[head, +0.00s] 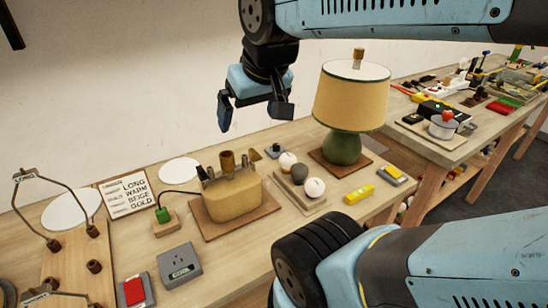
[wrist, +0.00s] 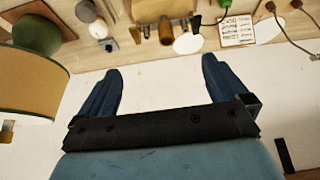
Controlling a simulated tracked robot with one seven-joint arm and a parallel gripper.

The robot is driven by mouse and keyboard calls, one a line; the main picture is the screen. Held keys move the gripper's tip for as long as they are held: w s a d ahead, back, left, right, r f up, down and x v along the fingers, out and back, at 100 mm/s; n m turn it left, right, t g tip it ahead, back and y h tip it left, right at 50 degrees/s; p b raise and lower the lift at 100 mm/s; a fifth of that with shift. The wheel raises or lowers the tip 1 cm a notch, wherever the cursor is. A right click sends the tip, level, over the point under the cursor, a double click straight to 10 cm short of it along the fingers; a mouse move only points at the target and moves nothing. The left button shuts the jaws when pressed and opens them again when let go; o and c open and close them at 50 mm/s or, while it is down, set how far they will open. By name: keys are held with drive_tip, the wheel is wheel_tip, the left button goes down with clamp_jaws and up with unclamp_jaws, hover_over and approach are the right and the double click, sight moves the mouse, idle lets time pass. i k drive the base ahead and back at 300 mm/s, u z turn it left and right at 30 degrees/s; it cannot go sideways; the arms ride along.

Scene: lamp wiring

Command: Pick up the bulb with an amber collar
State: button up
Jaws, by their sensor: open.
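Several bulbs sit in a group on a small wooden board (head: 301,203) on the bench: a pale bulb at the back (head: 287,160), a dark grey one in the middle (head: 299,174) and a white one in front (head: 314,187). Their collars are too small to tell, so I cannot say which is amber. The group also shows at the top left of the wrist view, with the dark one (wrist: 85,11) and a pale one (wrist: 98,28). My gripper (head: 253,110) is open and empty, high above the bench, left of the lamp and apart from the bulbs.
A green lamp (head: 343,147) with a yellow shade stands right of the bulbs. A beige block with posts (head: 232,198) stands left of them. A yellow object (head: 359,194) lies to their right. Wire frames (head: 66,175) and a sign (head: 128,195) are at left.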

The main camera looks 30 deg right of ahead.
sight(287, 160)
drive_tip(key=u, duration=1.5)
drive_tip(key=i, duration=0.1)
drive_tip(key=z, duration=3.15)
drive_tip(key=k, duration=1.5)
drive_tip(key=u, duration=0.45)
drive_tip(key=i, duration=1)
drive_tip(key=u, duration=0.05)
